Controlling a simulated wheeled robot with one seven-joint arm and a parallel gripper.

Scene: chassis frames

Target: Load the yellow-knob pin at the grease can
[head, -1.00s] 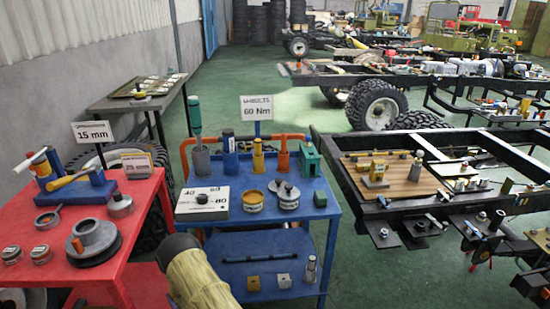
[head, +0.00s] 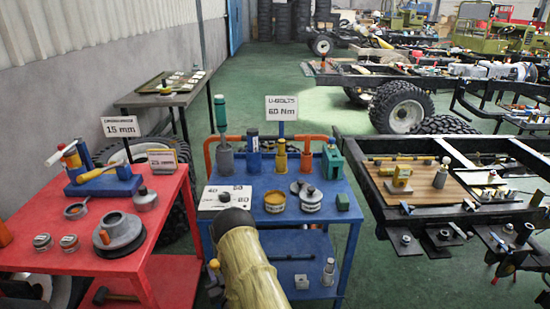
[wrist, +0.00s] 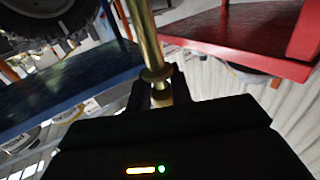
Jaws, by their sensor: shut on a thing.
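My gripper (wrist: 160,92) is shut on a brass-coloured pin (wrist: 146,35) with a collar near the fingers, in the wrist view. A small yellow knob (head: 214,264) shows between the two tables in the head view, left of my arm; it looks like the held pin's end. My fingers are not clear there. The grease can (head: 275,202), an open round tin with yellow-orange contents, stands on the blue cart (head: 325,214), apart from and above my gripper. A lidded metal can (head: 310,200) stands right of it.
A white dial plate (head: 228,195) lies left of the can, partly behind my arm. A green block (head: 342,202) is at the cart's right. Upright tools line its back, with a sign (head: 281,108). The red table (head: 170,215) stands left, across a narrow gap. A truck frame (head: 375,190) stands right.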

